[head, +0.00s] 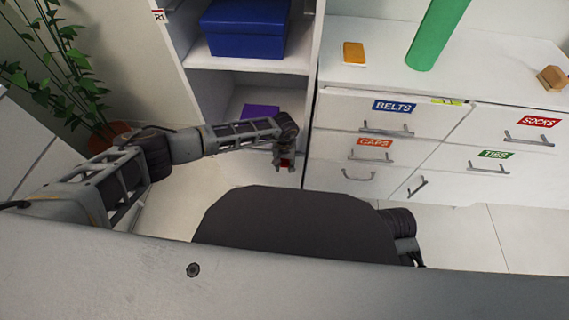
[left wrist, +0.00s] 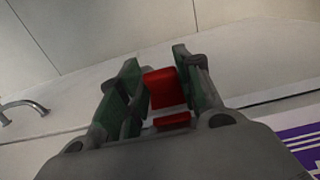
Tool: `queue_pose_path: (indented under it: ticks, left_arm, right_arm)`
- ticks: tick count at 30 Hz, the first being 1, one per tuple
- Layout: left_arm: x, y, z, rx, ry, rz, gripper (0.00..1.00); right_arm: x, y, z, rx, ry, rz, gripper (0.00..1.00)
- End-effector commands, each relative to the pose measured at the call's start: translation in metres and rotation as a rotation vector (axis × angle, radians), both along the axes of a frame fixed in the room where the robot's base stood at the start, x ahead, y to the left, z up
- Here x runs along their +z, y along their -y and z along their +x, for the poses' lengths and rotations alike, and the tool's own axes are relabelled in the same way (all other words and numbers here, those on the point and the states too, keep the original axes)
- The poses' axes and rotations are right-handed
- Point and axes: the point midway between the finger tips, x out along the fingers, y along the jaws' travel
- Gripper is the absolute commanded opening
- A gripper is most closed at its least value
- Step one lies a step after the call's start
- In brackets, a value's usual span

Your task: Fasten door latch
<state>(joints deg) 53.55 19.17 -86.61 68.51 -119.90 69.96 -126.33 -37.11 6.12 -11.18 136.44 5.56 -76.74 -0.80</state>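My left gripper (head: 285,163) is by the front of the open wardrobe, low and left of the drawers. A small red piece (left wrist: 165,88) sits between its two fingers. In the left wrist view the gripper (left wrist: 163,85) has a finger close against each side of it, and it appears shut on it. A smaller red part (left wrist: 173,121) shows just below, nearer the palm. Whether the red piece is the latch, and what it joins, I cannot tell. My right gripper is not in view; only part of that arm shows.
White drawers (head: 340,146) with metal handles and labels stand to the right. On their top are a green cylinder (head: 437,35), an orange block (head: 353,52) and a wooden item (head: 552,77). A blue box (head: 245,28) is on a shelf. A purple item (head: 260,112) lies below. A plant (head: 62,70) stands left.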

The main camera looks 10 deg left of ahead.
Motion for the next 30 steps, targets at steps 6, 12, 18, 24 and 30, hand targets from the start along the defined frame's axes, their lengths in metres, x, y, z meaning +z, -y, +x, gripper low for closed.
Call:
queue_pose_path:
  ticks: [6, 12, 18, 24, 30]
  left_arm:
    - [-0.0002, -0.0004, 0.0002, 0.0, 0.007, 0.001, 0.11]
    - [-0.0028, -0.0019, 0.001, 0.001, 0.066, 0.006, 0.11]
    - [-0.0051, -0.001, 0.0014, 0.001, 0.122, 0.002, 0.11]
    - [-0.0055, -0.0007, 0.0013, 0.001, 0.126, 0.001, 0.11]
    - [-0.0055, -0.0007, 0.0013, 0.001, 0.125, 0.001, 0.47]
  right_arm:
    - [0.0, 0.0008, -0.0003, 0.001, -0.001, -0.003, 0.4]
    - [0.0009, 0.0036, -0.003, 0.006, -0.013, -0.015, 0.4]
    - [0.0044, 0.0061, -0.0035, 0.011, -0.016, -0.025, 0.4]
    - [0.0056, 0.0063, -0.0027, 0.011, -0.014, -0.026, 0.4]
    - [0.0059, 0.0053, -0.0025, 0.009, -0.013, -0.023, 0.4]
